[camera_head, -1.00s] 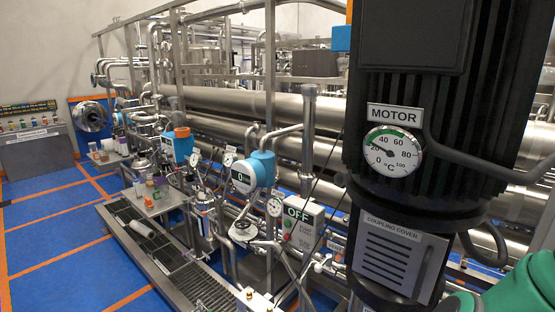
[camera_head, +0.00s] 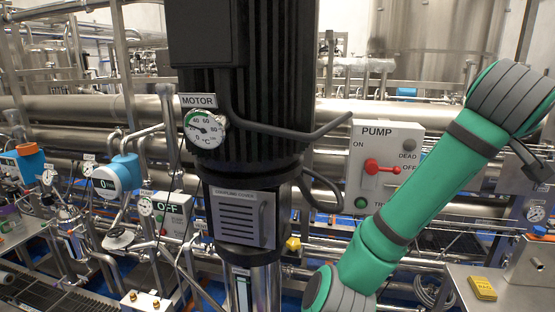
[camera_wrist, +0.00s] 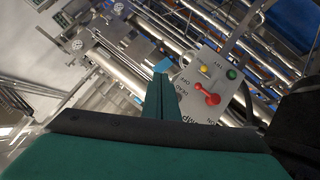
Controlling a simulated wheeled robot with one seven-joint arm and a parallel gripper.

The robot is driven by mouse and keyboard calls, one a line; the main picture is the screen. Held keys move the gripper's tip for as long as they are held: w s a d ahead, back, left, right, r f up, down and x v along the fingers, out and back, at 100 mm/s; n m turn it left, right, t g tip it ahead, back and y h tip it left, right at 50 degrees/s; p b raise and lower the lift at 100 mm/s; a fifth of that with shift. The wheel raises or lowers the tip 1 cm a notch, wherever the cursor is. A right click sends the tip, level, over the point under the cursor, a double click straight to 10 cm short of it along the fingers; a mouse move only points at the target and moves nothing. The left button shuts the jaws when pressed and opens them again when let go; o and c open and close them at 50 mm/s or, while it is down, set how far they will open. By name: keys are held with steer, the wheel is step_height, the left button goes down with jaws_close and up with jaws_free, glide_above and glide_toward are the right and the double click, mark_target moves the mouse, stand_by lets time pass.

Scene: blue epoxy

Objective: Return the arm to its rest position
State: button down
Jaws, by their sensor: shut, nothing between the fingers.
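My green arm (camera_head: 425,195) with dark bands rises from the bottom centre to a grey-ribbed joint at the upper right in the head view. My gripper (camera_wrist: 160,82) shows in the wrist view as a narrow dark green pair of fingers, closed together with nothing between them. It is not clearly visible in the head view. The fingers overlap part of the view of the pump box. I cannot tell the distance between them.
The pump box (camera_head: 385,150) has a red handle (camera_head: 382,168) pointing right, towards OFF. A black motor (camera_head: 243,90) with a gauge (camera_head: 205,129) stands left of my arm. Steel pipes (camera_head: 70,108) run behind. A yellow block (camera_head: 482,288) lies on a steel table (camera_head: 460,300) at right.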

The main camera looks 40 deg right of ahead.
steer(key=w+f+n+h, duration=0.1)
steer(key=w+f, duration=0.8)
steer(key=f, duration=0.3)
steer(key=w+f+n+h, duration=0.1)
steer(key=w+f, duration=0.8)
steer(key=f, duration=0.3)
steer(key=w+a+f+n+t, duration=0.25)
steer(key=w+a+f, duration=0.25)
steer(key=a+f, duration=0.6)
steer(key=w+a+f+n+t, duration=0.2)
steer(key=w+a+f+t, duration=0.3)
steer(key=a+f, duration=0.55)
steer(key=s+a+f+n+t+y, duration=0.2)
steer(key=s+a+f+y, duration=0.15)
steer(key=a+f, duration=0.7)
steer(key=s+a+f+n+t+y, duration=0.25)
steer(key=a+f+y, duration=0.2)
steer(key=a, duration=1.15)
steer(key=s+a+r+m+y, duration=0.1)
steer(key=s+a+r+y, duration=0.1)
steer(key=s+a, duration=0.7)
steer(key=s+a+r+m+t+y, duration=0.1)
steer(key=s+a+r+y, duration=0.1)
steer(key=s+a, duration=0.7)
steer(key=s+y, duration=0.1)
steer(key=s, duration=0.2)
steer(key=shift+a+m, duration=0.2)
steer(key=shift+m, duration=0.1)
